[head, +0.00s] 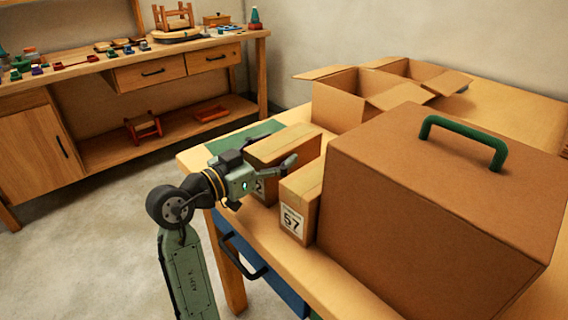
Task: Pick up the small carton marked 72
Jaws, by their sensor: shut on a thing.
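A small brown carton (284,145) stands on the near left part of the wooden table in the head view. The end of its label shows a "2"; the rest of the label is hidden behind my gripper. My gripper (268,170) is at the near end of this carton and shut on it. One finger shows along the carton's right side; the other finger is mostly hidden. I cannot tell whether the carton is clear of the table.
A carton marked 57 (294,221) stands close on the right. A large brown box (420,190) with a green handle is beyond it. Open boxes (341,101) stand behind. A green mat (228,141) lies at the table's left edge. A workbench (90,68) stands at the back left.

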